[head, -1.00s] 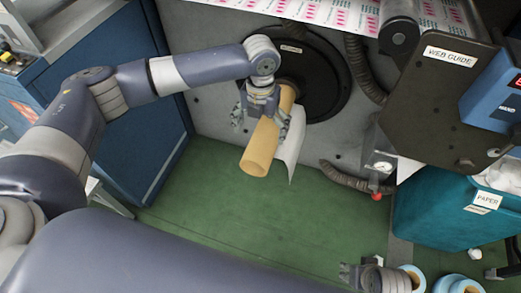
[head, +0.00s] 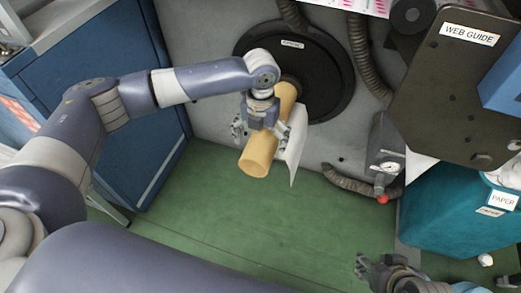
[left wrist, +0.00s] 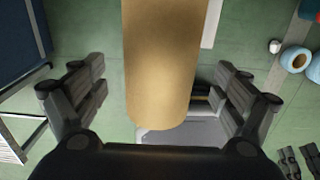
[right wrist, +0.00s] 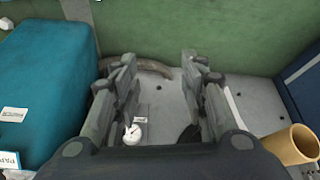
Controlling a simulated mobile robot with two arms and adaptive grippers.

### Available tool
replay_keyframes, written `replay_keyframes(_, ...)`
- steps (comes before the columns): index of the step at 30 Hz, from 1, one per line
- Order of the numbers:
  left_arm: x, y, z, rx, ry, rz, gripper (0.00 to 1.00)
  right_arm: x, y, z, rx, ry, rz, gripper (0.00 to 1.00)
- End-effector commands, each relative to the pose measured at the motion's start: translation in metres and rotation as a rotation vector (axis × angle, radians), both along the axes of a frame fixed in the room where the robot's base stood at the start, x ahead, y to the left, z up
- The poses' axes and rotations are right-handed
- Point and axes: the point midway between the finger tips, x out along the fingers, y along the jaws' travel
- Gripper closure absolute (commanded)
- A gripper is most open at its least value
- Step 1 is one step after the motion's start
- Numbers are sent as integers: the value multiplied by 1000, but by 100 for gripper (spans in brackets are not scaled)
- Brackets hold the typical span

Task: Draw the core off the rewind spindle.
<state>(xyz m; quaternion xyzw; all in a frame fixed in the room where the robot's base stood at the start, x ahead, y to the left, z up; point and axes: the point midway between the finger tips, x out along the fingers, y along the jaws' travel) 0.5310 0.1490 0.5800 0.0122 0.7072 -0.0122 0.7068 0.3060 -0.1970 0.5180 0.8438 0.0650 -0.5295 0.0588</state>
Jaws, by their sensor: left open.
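The core is a tan cardboard tube (head: 257,160) sticking out from the black round disc (head: 325,85) on the machine wall. A loose white sheet (head: 292,148) hangs beside it. The spindle is hidden by the core and disc. My left gripper (head: 260,132) is open, with one finger on each side of the core. In the left wrist view the core (left wrist: 162,60) runs between the spread fingers, with gaps on both sides. My right gripper (right wrist: 160,85) is open and empty, at the lower right of the head view. The core's hollow end (right wrist: 303,142) shows at the right wrist view's edge.
At right are the dark web guide plate (head: 455,85), a teal paper bin (head: 445,220) and a gauge with a red knob (head: 383,198). A blue cabinet (head: 110,100) stands at left. The green floor (head: 230,220) below the core is clear.

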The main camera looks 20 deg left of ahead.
Motion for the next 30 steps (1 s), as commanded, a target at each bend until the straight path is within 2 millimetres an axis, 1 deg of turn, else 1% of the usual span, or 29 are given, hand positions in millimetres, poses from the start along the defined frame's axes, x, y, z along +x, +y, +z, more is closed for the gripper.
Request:
replay_keyframes(1, -1, 0, -7, 0, 2, 0, 8, 6, 2, 1, 6, -24, 3, 60)
replay_keyframes(6, 0, 0, -21, 0, 1, 0, 8, 24, 8, 7, 23, -106, 9, 60)
replay_keyframes(12, 0, 0, -32, 0, 1, 0, 8, 39, 13, 14, 38, -179, 14, 60)
replay_keyframes(18, 0, 0, -36, 0, 0, 0, 8, 45, 15, 17, 45, -210, 17, 60)
replay_keyframes(26, 0, 0, -36, 0, 0, 0, 8, 46, 15, 18, 46, -213, 17, 60)
replay_keyframes(27, 0, 0, -36, 0, 0, 0, 13, 46, 15, 18, 46, -213, 17, 60)
replay_keyframes(29, 0, 0, -36, 0, 0, 0, 26, 46, 15, 18, 46, -213, 17, 60)
replay_keyframes(30, 0, 0, -36, 0, 0, 0, 36, 46, 15, 18, 46, -213, 17, 60)
